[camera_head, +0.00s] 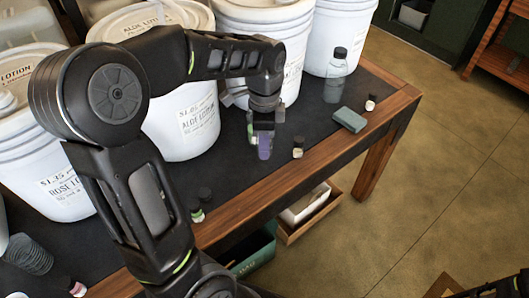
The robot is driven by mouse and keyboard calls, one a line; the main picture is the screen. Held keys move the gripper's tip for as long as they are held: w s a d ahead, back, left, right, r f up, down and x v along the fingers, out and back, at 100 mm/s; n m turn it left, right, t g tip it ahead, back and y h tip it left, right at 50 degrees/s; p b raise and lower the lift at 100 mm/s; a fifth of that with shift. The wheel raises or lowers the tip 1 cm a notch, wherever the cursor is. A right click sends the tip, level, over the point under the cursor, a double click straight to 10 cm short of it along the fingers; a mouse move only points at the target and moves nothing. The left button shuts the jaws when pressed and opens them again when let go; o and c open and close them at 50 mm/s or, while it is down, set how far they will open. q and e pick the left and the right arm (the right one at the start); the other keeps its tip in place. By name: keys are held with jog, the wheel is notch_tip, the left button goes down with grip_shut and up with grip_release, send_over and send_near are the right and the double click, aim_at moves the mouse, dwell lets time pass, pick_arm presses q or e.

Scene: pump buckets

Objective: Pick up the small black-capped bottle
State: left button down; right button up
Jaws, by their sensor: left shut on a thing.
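My left gripper (262,140) points down over the dark table top, in front of the lotion buckets. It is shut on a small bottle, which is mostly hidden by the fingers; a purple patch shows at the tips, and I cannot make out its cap. Other small black-capped bottles stand on the table: one (298,148) just right of the gripper, one (370,103) farther right, one (197,212) near the front edge, and one (76,288) at the bottom left. My right gripper is out of view.
Large white lotion buckets (180,122) line the back of the table. A clear bottle with a dark cap (335,78) and a grey-green block (349,120) are at the right. A wooden edge (290,171) borders the table; bins (311,208) sit below.

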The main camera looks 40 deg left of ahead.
pick_arm(q)
jog(key=shift+r, duration=0.4)
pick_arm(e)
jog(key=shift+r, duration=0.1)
